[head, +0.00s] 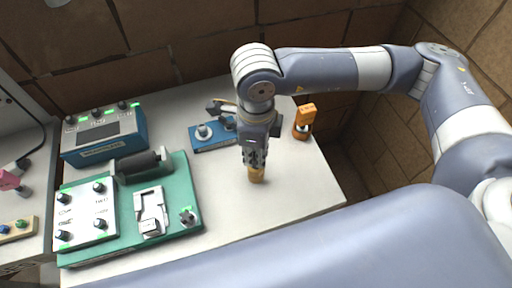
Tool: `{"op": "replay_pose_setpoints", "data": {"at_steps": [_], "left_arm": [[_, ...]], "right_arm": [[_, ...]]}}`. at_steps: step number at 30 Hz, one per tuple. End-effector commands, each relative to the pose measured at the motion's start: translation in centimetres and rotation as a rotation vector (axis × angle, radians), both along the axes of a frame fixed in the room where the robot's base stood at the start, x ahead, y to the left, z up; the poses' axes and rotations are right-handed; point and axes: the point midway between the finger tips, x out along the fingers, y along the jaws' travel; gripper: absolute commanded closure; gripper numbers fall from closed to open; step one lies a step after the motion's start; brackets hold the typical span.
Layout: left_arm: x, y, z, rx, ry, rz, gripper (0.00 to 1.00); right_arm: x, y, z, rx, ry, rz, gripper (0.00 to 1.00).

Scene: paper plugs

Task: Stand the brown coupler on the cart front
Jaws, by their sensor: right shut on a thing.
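My right gripper (255,156) points down over the white top (301,190), right of its middle. It is shut on the brown coupler (256,174), a short tan-brown cylinder. Only the coupler's lower part shows below the fingers; its upper part is hidden between them. The coupler looks upright. I cannot tell whether its lower end touches the white top. The white top's front edge runs below it, partly hidden by my own body. My left gripper is not in view.
A green board (186,168) with knobs and a dark cylinder lies left. Behind it stands a blue instrument box (104,150). A small blue fixture (212,143) sits behind the gripper, and an orange part (305,115) stands behind right. The white top around the coupler is bare.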

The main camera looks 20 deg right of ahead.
Motion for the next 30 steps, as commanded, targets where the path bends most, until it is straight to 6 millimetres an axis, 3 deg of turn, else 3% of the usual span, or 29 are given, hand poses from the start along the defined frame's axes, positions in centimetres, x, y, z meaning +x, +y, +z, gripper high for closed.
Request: {"op": "replay_pose_setpoints", "data": {"at_steps": [13,14,16,30], "left_arm": [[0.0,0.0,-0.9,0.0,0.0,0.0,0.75],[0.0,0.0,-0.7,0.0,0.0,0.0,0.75],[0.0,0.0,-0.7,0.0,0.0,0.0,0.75],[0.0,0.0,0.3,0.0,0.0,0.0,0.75]], "right_arm": [[0.0,0.0,-0.6,0.001,0.0,-0.001,1.0],[0.0,0.0,-0.4,0.0,0.0,-0.001,0.78],[0.0,0.0,-0.4,0.0,0.0,-0.001,0.65],[0.0,0.0,0.3,0.0,0.001,-0.001,0.65]]}}
